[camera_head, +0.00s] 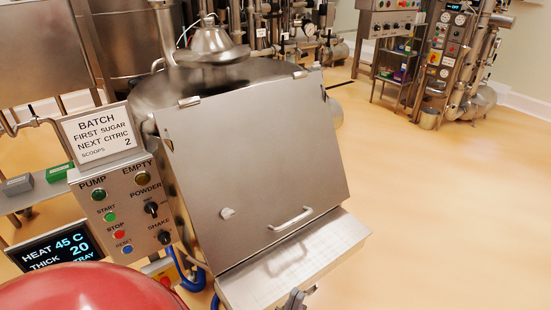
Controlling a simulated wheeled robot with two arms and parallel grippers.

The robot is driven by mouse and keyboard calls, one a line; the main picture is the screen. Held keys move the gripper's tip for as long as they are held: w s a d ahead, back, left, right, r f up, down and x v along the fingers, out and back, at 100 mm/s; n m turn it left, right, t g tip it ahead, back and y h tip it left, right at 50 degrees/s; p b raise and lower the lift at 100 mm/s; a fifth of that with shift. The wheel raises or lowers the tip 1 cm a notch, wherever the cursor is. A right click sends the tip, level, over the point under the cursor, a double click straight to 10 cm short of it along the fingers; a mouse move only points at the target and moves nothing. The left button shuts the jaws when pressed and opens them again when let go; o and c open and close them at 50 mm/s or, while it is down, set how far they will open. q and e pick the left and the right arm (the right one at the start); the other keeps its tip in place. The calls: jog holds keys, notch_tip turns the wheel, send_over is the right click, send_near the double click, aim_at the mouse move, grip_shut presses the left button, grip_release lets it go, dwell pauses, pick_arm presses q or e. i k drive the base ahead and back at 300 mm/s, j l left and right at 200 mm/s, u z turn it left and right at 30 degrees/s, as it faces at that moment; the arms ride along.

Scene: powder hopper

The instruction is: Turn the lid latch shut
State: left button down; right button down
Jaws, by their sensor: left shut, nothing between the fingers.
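The hopper lid (245,155) is a large, sloping steel plate on the front of a steel hopper (180,90), and it looks closed. A small round latch knob (227,213) sits near the lid's lower left; its exact turn is too small to tell. A bar handle (290,219) is to its right. My left gripper (294,297) shows at the bottom edge, in front of the steel ledge below the lid. It is shut and empty, apart from the latch and handle. Most of it is cut off by the frame. My right gripper is not in view.
A control panel (127,205) with knobs and buttons stands left of the lid, under a batch sign (98,134). A display (55,248) and a red rounded surface (85,290) are at lower left. The floor (440,220) on the right is clear.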

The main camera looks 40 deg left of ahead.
aim_at(226, 212)
jog(key=u, duration=1.4)
